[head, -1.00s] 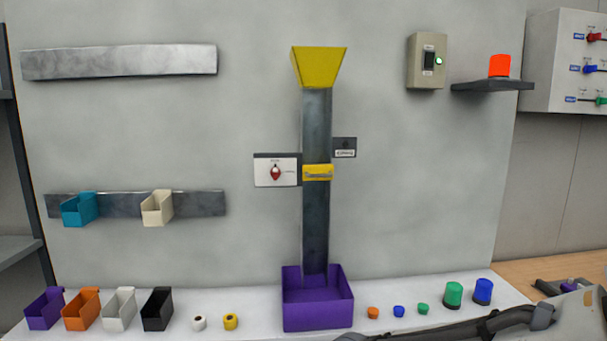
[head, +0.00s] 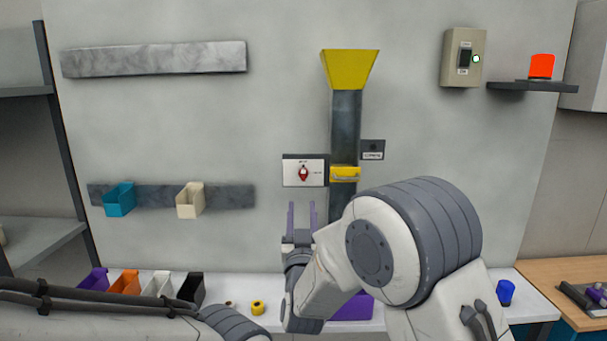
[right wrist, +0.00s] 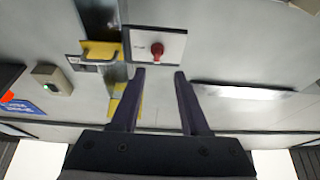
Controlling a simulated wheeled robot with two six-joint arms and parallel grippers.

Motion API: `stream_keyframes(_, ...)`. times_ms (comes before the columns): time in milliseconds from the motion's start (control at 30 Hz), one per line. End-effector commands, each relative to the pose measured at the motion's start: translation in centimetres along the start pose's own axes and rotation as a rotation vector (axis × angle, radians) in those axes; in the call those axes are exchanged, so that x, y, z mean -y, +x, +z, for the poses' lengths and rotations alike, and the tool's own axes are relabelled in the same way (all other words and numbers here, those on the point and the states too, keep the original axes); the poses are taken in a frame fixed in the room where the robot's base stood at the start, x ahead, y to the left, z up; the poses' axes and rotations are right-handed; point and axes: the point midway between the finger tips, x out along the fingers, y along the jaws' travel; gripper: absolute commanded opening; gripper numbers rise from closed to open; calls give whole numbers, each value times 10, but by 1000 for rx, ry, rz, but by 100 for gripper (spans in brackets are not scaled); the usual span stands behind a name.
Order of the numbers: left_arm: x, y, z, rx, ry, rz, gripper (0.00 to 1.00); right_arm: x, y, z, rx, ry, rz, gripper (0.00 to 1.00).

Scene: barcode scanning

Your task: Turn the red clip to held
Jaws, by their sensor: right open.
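The red clip (head: 303,174) is a small red knob on a white plate (head: 290,168), fixed to the wall left of the grey chute. Its pointed tip appears to point up, but the lettering around it is too small to read. In the right wrist view the red clip (right wrist: 157,49) sits ahead of the fingertips, roughly between them. My right gripper (head: 302,207) is open and empty, just below the plate, its two purple fingers pointing up; it also shows in the right wrist view (right wrist: 159,72). My left arm crosses the bottom left, and its gripper is out of view.
The chute (head: 346,118) has a yellow funnel (head: 350,68) and a yellow gate (head: 345,174) close right of the plate. A switch box (head: 463,57) and red lamp (head: 541,66) are upper right. Teal (head: 119,199) and cream (head: 190,200) bins hang left.

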Motion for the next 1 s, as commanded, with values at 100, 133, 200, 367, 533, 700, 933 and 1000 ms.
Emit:
stream_keyframes(100, 0, -6, 0, 0, 0, 0, 0, -4, 7, -6, -31, -7, 18, 45)
stream_keyframes(133, -1, -8, 0, 0, 1, 0, 0, -4, 10, -6, -33, -8, 19, 45)
stream_keyframes(200, -1, -15, -1, 0, 2, 0, 0, -5, 20, -8, -34, -8, 20, 45)
stream_keyframes(367, -2, -35, -2, 0, 5, 0, 0, -6, 50, -11, -33, -8, 20, 45)
stream_keyframes(533, -4, -53, -3, 0, 8, 0, 0, -6, 81, -12, -32, -8, 18, 45)
stream_keyframes(700, -5, -63, -3, 0, 10, 0, 0, -5, 99, -10, -31, -7, 17, 45)
stream_keyframes(933, -5, -64, -3, 0, 11, 0, 0, -6, 106, -8, -31, -7, 16, 45)
stream_keyframes(1000, -5, -64, -3, 0, 11, 0, 0, -5, 106, -7, -31, -7, 16, 45)
